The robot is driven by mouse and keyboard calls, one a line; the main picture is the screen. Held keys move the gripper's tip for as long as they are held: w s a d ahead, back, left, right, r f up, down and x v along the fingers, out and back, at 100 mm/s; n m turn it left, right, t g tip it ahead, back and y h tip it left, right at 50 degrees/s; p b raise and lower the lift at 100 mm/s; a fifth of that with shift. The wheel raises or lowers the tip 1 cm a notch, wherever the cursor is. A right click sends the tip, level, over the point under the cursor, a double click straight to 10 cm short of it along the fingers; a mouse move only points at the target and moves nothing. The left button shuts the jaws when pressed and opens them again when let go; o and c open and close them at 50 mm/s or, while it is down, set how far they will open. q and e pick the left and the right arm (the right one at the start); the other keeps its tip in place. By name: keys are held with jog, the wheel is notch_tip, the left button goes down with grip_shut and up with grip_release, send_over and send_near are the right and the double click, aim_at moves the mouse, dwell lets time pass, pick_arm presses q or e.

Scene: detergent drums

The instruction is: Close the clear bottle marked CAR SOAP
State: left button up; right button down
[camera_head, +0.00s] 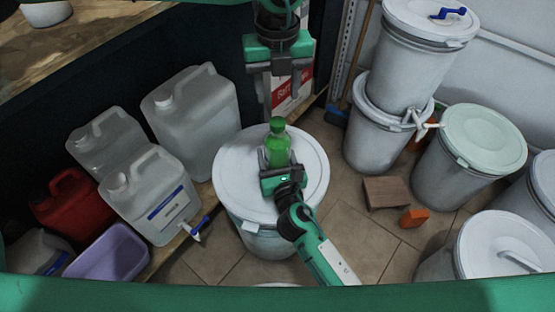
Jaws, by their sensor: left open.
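A small see-through green bottle (278,150) stands upright on the white lid of a drum (235,165) in the middle of the view. Its top (277,124) is green; I cannot tell whether a separate cap is on it, and no lettering on it can be read. My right gripper (277,160), its arm coming from the lower right, is shut on the bottle's lower part, a finger on each side. My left gripper (282,108) comes in from the top, points down and is open and empty, its fingertips just above the bottle's top.
Several pale jugs (195,115) stand at the left, with a red can (72,205) and a lilac tub (108,255). White drums (480,140) crowd the right. A brown block (385,193) and an orange object (414,217) lie on the tiled floor.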

aim_at(277, 121)
pick_arm(q)
jog(key=shift+f, duration=4.05)
jog(key=c, duration=1)
jog(key=shift+c, duration=0.2)
jog(key=m, duration=0.3)
